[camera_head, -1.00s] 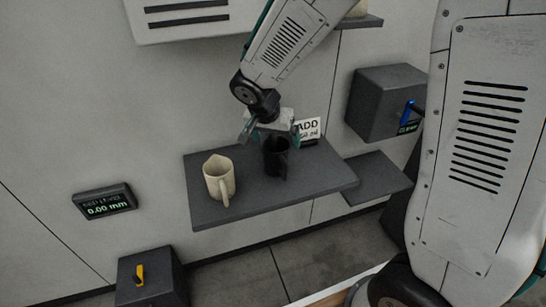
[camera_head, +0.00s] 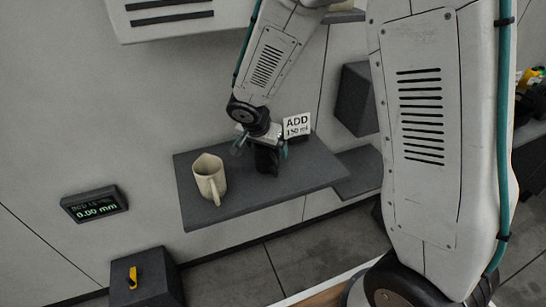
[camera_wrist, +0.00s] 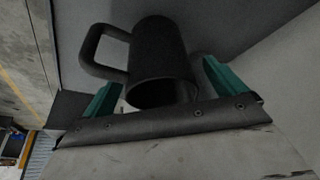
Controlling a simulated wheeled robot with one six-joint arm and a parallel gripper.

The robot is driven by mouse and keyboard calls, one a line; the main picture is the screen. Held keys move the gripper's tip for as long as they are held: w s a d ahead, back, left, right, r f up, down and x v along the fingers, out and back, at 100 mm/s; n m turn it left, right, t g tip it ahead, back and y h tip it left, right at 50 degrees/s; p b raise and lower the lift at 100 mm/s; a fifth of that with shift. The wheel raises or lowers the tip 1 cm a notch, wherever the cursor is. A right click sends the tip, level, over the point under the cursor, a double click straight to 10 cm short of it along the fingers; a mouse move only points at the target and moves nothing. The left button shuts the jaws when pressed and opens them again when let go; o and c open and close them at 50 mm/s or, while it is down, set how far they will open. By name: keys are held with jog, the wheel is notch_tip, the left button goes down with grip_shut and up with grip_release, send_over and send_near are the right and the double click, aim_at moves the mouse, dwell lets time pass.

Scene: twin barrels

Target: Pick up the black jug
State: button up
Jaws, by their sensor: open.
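The black jug (camera_head: 267,158) stands upright on the dark grey shelf (camera_head: 235,205), to the right of a cream jug (camera_head: 209,178). My gripper (camera_head: 262,146) is over the black jug, its fingers reaching down on either side of the jug's top. In the wrist view the black jug (camera_wrist: 160,58) shows its open mouth and its handle to the left. The teal fingertips of my gripper (camera_wrist: 160,90) are apart, one on each side of the jug's rim. I cannot tell whether either finger touches it.
A white sign (camera_head: 297,125) reading ADD 150 ml stands behind the jug. A display (camera_head: 95,204) reading 0.00 is on the wall at left. A dark box with a yellow handle (camera_head: 133,278) is below left. A dark box (camera_head: 357,98) and a lower ledge (camera_head: 358,172) are at right.

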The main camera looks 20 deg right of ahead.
jog(key=c, duration=1.2)
jog(key=shift+o, duration=0.2)
jog(key=shift+r, duration=0.1)
